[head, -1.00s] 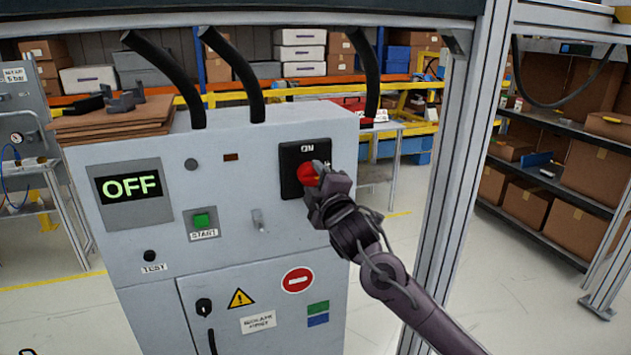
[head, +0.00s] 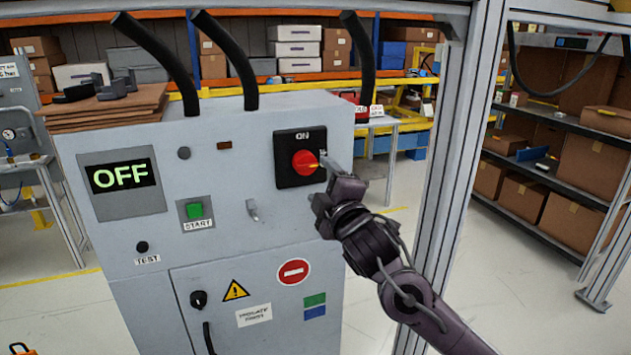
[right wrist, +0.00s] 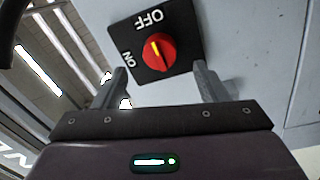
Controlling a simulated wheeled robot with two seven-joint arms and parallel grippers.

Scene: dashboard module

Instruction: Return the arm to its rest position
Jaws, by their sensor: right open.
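My right gripper (head: 338,178) is open and empty, just right of the red rotary knob (head: 304,163) on its black plate (head: 287,179). In the right wrist view the two fingers (right wrist: 163,80) stand apart, with the knob (right wrist: 165,58) beyond them and seen between them. No contact shows there. The knob's yellow mark points to the OFF label, which is partly hidden in the head view. My right arm reaches in from the lower right. My left gripper is not in view.
The grey cabinet (head: 225,240) carries a display reading OFF (head: 120,176), a green START button (head: 195,210) and a small toggle (head: 253,210). Shelves with boxes (head: 545,130) are farther back.

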